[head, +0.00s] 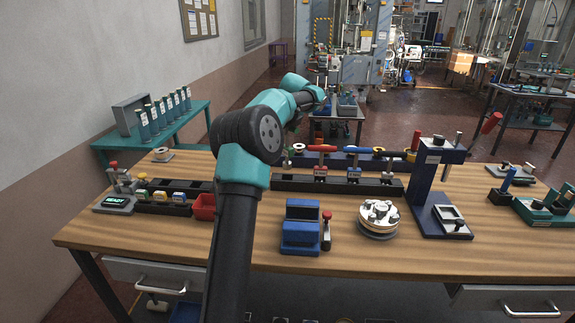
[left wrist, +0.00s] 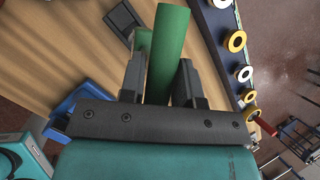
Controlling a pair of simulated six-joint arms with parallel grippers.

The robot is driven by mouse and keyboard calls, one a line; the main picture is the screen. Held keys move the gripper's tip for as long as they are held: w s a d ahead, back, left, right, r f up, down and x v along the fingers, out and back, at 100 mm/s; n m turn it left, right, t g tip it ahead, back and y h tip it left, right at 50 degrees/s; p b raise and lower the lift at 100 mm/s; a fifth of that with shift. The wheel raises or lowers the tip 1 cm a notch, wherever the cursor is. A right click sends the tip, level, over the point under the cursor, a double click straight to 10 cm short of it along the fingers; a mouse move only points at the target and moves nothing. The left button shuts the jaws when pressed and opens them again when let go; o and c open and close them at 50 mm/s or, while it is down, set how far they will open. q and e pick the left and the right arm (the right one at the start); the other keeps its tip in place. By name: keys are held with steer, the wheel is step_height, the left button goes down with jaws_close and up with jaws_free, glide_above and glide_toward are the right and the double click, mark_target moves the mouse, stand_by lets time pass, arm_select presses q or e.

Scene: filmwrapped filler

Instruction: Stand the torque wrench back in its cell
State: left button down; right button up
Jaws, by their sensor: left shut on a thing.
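My left gripper shows in the left wrist view (left wrist: 160,62), shut on a green cylindrical handle (left wrist: 171,45). I take this handle to be the torque wrench; its lower end is out of sight. In the head view my left arm reaches over the bench, and its far end hides the fingers and the held tool. I cannot tell which cell is the wrench's. My right gripper is not in view.
A blue block fixture (head: 301,230), a round metal fixture (head: 379,216) and a tall blue press stand (head: 430,190) occupy the front and right. The bench's front strip (head: 370,257) is mostly clear.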

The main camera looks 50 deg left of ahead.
mark_target(288, 146)
arm_select(q)
steer(key=shift+f, duration=2.25)
steer(key=shift+f, duration=2)
steer(key=c, duration=0.8)
jaws_free()
steer(key=v, duration=1.2)
